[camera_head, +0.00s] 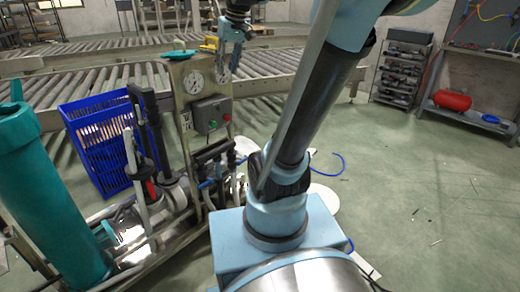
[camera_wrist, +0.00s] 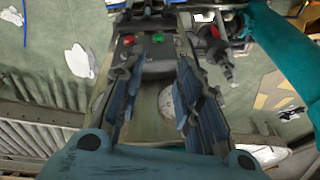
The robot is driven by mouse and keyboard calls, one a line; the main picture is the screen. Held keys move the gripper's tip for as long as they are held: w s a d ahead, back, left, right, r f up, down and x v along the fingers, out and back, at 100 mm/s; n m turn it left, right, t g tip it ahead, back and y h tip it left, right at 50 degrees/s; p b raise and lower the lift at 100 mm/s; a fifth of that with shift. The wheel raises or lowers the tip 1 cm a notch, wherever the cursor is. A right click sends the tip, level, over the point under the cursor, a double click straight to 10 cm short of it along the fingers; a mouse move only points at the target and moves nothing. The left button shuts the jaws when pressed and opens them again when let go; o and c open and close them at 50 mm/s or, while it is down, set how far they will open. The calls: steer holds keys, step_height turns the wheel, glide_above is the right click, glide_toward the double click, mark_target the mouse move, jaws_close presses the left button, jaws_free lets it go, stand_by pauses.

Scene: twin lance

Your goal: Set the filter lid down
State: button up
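A flat teal piece, which looks like the filter lid (camera_head: 180,54), lies on top of the gauge panel (camera_head: 181,110) in the head view. A teal strip (camera_wrist: 165,149) shows at the panel's top edge in the wrist view, partly hidden by my gripper's body. The teal filter housing (camera_head: 45,195) stands upright at the left. My gripper (camera_head: 231,50) is beside the panel's upper right, apart from the lid in the picture. In the wrist view its fingers (camera_wrist: 158,60) are spread, with the panel's face visible between them and nothing held.
A control box (camera_head: 211,114) with red and green buttons sticks out of the panel. Pipes and valves (camera_head: 150,160) stand between the panel and the housing. A blue crate (camera_head: 97,133) is behind them. Roller conveyors (camera_head: 85,80) run across the back. The floor at right is mostly clear.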

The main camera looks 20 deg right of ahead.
steer(key=s+d+f+m+h, duration=0.1)
steer(key=s+d+f, duration=0.3)
steer(key=s+f, duration=0.6)
steer(key=s+d+f+m+h, duration=0.1)
steer(key=s+d+f+m, duration=0.1)
steer(key=s+f, duration=0.7)
step_height(320, 180, down, 6)
steer(key=shift+s+d+f, duration=0.25)
steer(key=shift+s+d, duration=0.1)
steer(key=shift+d, duration=0.5)
